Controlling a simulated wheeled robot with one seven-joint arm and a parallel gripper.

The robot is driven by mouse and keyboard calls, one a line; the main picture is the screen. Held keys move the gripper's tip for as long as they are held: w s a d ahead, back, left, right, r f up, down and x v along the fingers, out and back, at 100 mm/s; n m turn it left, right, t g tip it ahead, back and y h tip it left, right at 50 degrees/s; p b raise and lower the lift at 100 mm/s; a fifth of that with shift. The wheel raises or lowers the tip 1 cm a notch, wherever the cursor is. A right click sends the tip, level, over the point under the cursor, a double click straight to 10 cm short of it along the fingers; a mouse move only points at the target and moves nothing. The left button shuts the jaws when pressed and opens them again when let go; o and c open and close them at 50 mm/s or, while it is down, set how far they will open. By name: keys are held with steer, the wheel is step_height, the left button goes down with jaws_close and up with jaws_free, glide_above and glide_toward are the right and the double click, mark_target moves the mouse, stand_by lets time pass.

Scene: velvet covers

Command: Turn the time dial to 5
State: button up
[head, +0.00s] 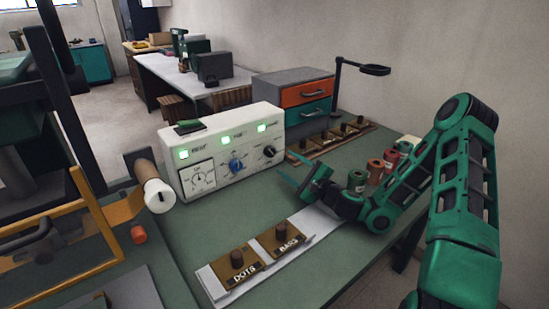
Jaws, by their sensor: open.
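A white control box (225,155) stands on the green worktop, with three lit green indicators across its sloped front. A blue dial (236,165) with marks around it sits in the middle, under a small label that may read TIME. A black knob (269,151) is on its right and a round gauge (199,179) on its left. The dial numbers and the pointer's setting are too small to read. My gripper (296,181) is open and empty, above the worktop to the right of the box, apart from the blue dial.
Several small jars (375,171) stand beside my arm. A drawer unit (295,98) and a row of stamps (331,139) are behind.

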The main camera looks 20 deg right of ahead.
mark_target(273, 153)
steer(key=x, duration=0.7)
steer(key=shift+w+a, duration=0.1)
steer(key=shift+w, duration=0.05)
steer(key=c, duration=1)
steer(key=shift+c, duration=0.2)
